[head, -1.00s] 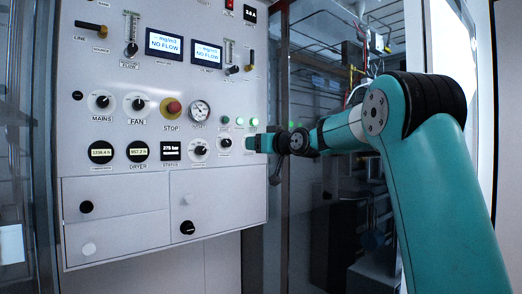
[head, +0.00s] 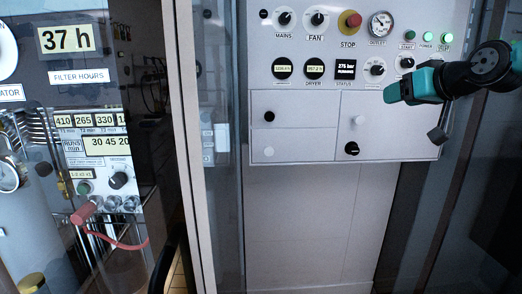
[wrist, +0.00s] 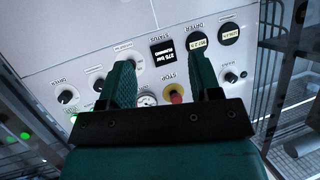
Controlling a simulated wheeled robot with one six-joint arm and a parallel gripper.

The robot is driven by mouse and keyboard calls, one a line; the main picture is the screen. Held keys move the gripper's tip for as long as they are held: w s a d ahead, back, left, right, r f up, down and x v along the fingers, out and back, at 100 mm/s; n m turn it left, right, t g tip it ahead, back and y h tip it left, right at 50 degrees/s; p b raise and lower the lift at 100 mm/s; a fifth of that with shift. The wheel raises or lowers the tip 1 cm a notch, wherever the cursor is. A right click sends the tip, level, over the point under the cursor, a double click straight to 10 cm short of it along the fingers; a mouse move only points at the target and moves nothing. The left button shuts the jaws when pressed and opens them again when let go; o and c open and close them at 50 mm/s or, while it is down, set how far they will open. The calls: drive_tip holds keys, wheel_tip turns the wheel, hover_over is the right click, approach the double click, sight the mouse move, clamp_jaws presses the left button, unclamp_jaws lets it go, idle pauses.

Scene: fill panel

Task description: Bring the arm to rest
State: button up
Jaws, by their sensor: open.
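My gripper (head: 392,94) is at the right in the head view, in front of the right edge of the grey control panel (head: 300,205). In the wrist view my gripper (wrist: 160,85) shows two teal fingers held apart with nothing between them. The panel behind the fingers appears upside down there. The red stop button (wrist: 176,95) shows between the fingers, beyond them. The fingers look apart from the panel, though the exact gap is hard to judge.
The panel carries knobs, gauges, a status screen (head: 345,69) and lit green buttons (head: 428,37). Below are drawers with round knobs (head: 352,148). At the left a machine with a 37 h display (head: 66,39) and a red handle (head: 84,212) stands behind glass.

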drive_tip(key=s+a+f+n+g+y+p, duration=0.15)
drive_tip(key=s+a+f+g, duration=0.3)
drive_tip(key=s+a, duration=0.55)
drive_tip(key=s+a+f+n+g, duration=0.1)
drive_tip(key=s+a+f+g, duration=0.1)
drive_tip(key=s, duration=0.6)
drive_tip(key=s+a+f+n+g+h+p, duration=0.1)
drive_tip(key=s+a+f+g, duration=0.1)
drive_tip(key=s, duration=0.6)
drive_tip(key=s+a+f+n+g+p, duration=0.1)
drive_tip(key=s+a+f+g, duration=0.2)
drive_tip(key=s+f, duration=0.3)
drive_tip(key=shift+s+g, duration=0.75)
drive_tip(key=shift+s, duration=0.25)
drive_tip(key=shift+r, duration=0.1)
